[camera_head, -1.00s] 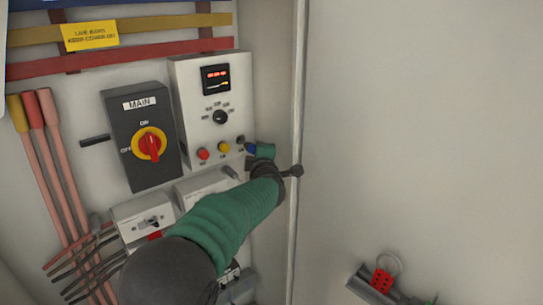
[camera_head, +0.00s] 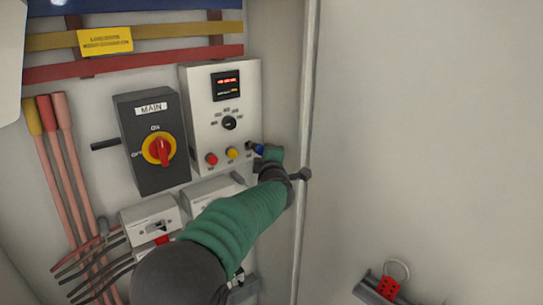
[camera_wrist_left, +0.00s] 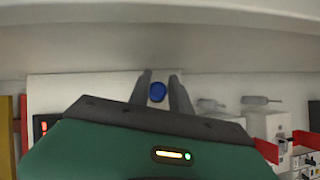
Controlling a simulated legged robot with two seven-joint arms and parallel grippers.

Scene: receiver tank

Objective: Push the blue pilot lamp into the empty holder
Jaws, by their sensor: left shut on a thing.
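The blue pilot lamp (camera_head: 258,149) is between the fingers of my left gripper (camera_head: 262,152), at the right edge of the white control panel (camera_head: 196,119). In the left wrist view the lamp's round blue end (camera_wrist_left: 157,92) shows between the two dark fingers (camera_wrist_left: 161,78). The gripper is shut on it. The empty holder is the dark spot (camera_head: 249,145) right of the yellow lamp (camera_head: 232,153), partly covered by the lamp and gripper. The lamp is close beside it; I cannot tell whether they touch. My right gripper is not in view.
A red lamp (camera_head: 211,159) sits left of the yellow one. A black selector knob (camera_head: 229,123) and display (camera_head: 226,86) are above. The MAIN switch (camera_head: 150,141) is left. A vertical cabinet edge (camera_head: 307,110) stands close right of my wrist.

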